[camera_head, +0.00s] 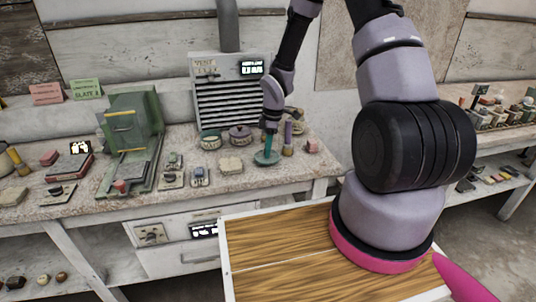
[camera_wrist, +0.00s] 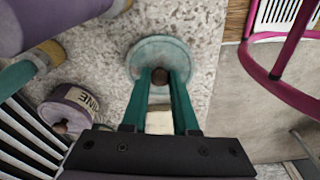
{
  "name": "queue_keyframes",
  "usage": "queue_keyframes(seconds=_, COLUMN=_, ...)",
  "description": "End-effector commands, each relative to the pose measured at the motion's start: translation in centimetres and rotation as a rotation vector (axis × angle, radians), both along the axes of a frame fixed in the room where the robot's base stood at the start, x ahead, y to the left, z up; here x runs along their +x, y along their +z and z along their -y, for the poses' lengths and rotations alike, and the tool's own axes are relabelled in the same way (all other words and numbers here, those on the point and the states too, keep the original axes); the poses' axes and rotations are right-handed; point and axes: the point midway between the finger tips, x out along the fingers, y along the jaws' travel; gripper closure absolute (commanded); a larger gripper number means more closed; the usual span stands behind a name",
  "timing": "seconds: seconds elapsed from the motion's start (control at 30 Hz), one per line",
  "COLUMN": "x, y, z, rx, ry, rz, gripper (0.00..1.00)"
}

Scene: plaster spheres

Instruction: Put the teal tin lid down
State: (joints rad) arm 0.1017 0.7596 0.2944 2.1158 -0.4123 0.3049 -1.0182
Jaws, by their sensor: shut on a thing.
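The teal tin lid (camera_head: 266,158) is a round, flat disc at the front right part of the speckled counter (camera_head: 262,181). In the wrist view the teal lid (camera_wrist: 147,50) has a brown knob in its middle. My gripper (camera_head: 269,146) points down over it, and its teal fingers (camera_wrist: 162,82) are closed on the knob. The lid looks level and very close to the counter top; I cannot tell whether it touches. A teal tin (camera_head: 210,140) stands to the left at the back.
A purple lidded tin (camera_head: 240,138) stands left of the lid, also in the wrist view (camera_wrist: 70,112). A pale block (camera_head: 230,165) lies to the left. The counter's front edge is close.

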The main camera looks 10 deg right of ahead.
Motion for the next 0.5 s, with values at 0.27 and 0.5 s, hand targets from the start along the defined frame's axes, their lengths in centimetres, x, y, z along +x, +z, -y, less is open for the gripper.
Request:
queue_keyframes(seconds=0.27, x=0.0, y=-2.0, z=0.0, rx=0.000, ry=-0.001, rz=0.000, gripper=1.00)
queue_keyframes(seconds=0.5, x=0.0, y=-2.4, z=0.0, rx=0.000, ry=-0.001, rz=-0.001, gripper=0.69)
